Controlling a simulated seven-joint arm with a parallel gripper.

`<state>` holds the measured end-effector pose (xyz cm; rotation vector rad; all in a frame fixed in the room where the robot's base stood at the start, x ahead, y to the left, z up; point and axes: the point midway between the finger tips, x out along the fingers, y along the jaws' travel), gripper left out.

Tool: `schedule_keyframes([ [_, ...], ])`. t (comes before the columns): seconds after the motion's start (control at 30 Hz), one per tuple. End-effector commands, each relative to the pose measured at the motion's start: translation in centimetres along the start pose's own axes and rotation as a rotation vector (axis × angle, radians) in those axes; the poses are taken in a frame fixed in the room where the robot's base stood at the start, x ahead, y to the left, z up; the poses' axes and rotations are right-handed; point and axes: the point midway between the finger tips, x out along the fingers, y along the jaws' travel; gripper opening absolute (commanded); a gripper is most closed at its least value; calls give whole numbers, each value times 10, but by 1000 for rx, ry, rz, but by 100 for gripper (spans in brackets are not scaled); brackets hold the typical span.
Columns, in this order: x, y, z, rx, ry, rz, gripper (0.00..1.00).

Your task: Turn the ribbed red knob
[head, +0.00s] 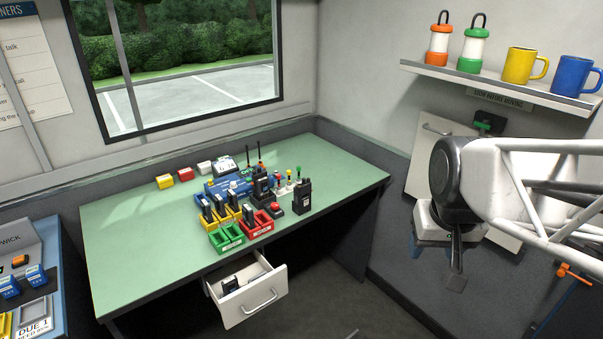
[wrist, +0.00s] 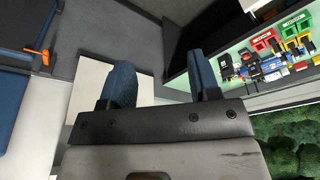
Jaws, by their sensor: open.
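A small red knob (head: 276,207) sits on a dark base on the green desk, between the red tray and a black handheld radio. It is too small to tell whether it is ribbed. My gripper (head: 456,275) hangs in the air at the right, well away from the desk and in front of a white wall panel. In the wrist view my gripper (wrist: 164,82) shows two blue-grey fingers, apart and with nothing between them.
The green desk (head: 130,240) has free room on its left and right. Trays, radios and a blue box (head: 215,186) crowd its middle. An open drawer (head: 262,297) juts out below. A shelf (head: 480,86) with lanterns and mugs is above my arm.

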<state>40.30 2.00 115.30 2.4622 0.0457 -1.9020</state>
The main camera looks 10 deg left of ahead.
Motion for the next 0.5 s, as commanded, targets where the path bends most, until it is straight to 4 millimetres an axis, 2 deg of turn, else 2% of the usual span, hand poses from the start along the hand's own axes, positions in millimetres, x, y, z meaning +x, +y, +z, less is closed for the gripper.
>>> schedule_keyframes([
  [0.1,7,-10,-30,-21,5,-6,56],
  [0.5,36,-49,-120,-84,28,-24,56],
])
